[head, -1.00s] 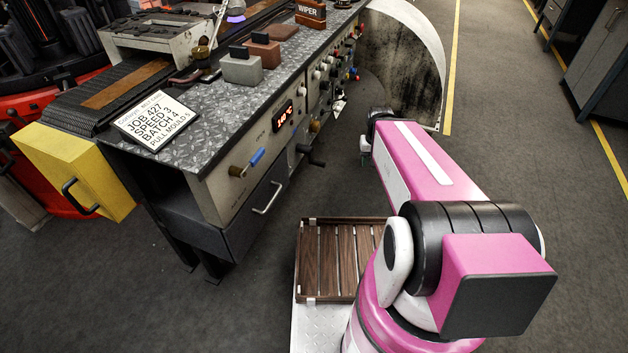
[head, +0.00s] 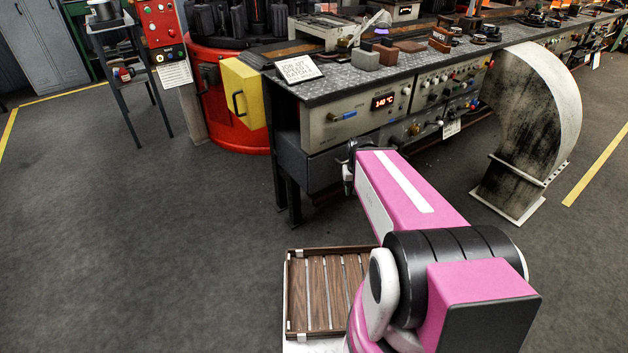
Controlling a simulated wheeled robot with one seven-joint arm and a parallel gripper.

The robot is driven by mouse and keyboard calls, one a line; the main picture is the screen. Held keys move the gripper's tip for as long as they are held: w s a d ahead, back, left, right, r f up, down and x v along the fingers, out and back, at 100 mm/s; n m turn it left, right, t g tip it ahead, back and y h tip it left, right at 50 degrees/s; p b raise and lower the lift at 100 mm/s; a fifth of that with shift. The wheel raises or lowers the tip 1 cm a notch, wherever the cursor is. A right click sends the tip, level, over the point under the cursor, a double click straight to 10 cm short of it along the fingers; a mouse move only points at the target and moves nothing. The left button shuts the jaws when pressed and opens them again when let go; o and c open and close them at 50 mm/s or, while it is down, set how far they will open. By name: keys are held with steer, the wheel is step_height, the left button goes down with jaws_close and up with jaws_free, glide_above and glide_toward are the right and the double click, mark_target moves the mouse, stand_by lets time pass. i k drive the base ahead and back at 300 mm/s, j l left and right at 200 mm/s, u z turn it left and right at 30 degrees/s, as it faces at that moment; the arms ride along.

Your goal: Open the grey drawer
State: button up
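The grey drawer (head: 322,168) is the dark front under the left end of the metal-topped bench (head: 355,82), below the control panel. It looks shut. My arm covers its right part, and I do not see its handle now. My gripper (head: 348,178) is at the far end of my pink arm, in front of the drawer in the picture. It is small and mostly hidden by the arm, so I cannot tell its opening or whether it touches the drawer.
A yellow door or box with a black handle (head: 243,92) stands out left of the bench, by a red round machine (head: 236,134). A curved, stained guard (head: 530,120) stands at the right. A slatted wooden tray (head: 290,300) is near me. Floor at left is clear.

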mark_target(330, 149)
steer(key=k+j+u, duration=0.2)
steer(key=k, duration=0.25)
steer(key=k+j+u, duration=0.2)
steer(key=k, duration=0.2)
